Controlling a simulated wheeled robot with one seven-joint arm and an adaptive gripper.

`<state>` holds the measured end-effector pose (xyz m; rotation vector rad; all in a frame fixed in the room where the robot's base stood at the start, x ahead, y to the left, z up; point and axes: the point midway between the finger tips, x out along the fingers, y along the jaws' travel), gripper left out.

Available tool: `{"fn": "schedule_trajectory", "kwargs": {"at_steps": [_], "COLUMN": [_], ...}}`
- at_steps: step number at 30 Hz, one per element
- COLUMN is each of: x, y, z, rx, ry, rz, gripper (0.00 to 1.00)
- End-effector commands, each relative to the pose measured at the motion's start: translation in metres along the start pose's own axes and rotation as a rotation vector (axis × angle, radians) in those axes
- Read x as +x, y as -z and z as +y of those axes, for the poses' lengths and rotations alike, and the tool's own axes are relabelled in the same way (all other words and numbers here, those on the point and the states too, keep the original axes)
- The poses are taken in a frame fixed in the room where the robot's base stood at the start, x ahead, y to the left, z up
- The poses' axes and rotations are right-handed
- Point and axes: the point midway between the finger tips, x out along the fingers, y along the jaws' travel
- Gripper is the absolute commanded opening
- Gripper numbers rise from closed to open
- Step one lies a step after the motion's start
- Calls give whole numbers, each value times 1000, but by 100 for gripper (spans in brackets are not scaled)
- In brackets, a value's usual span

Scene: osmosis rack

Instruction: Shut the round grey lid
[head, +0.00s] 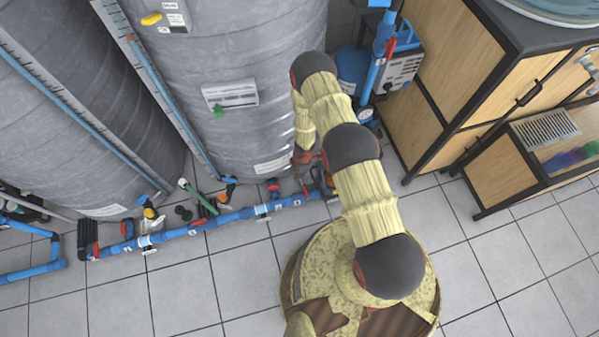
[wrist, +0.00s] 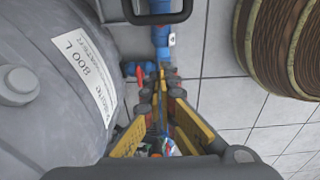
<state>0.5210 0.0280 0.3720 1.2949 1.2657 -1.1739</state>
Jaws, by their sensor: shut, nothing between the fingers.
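I cannot pick out the round grey lid for certain in either view. The large grey tank (head: 235,90) stands behind my arm in the head view, with its top cut off by the frame. In the wrist view the tank's grey wall (wrist: 60,110) fills the left side, with an "800 L" label and a round grey knob-like cap (wrist: 18,85); I cannot tell whether this cap is the lid. My gripper (wrist: 163,82) is shut and empty beside the tank, with the floor and blue piping beyond it. It is small and partly unclear in the head view (head: 304,157).
A second grey tank (head: 75,95) stands at left. Blue pipes (head: 195,227) with valves run along the floor before the tanks. A wooden cabinet (head: 430,90) stands at right. A dark loop (wrist: 158,14) shows at the top of the wrist view. Tiled floor is clear at lower left.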

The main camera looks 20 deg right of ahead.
Motion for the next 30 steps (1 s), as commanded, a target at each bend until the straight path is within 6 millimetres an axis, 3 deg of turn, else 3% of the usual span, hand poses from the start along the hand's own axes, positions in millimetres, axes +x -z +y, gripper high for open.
{"fn": "schedule_trajectory", "kwargs": {"at_steps": [1, 6, 10, 15, 30], "x": [15, 42, 30, 25, 23], "y": [0, -4, -26, -38, -39], "z": [0, 1, 1, 0, -2], "rx": [-1, 2, 4, 0, 2], "ry": [0, -2, -2, -1, -1], "rz": [0, -1, -1, -1, 8], "gripper": [0, 0, 0, 0, 0]}}
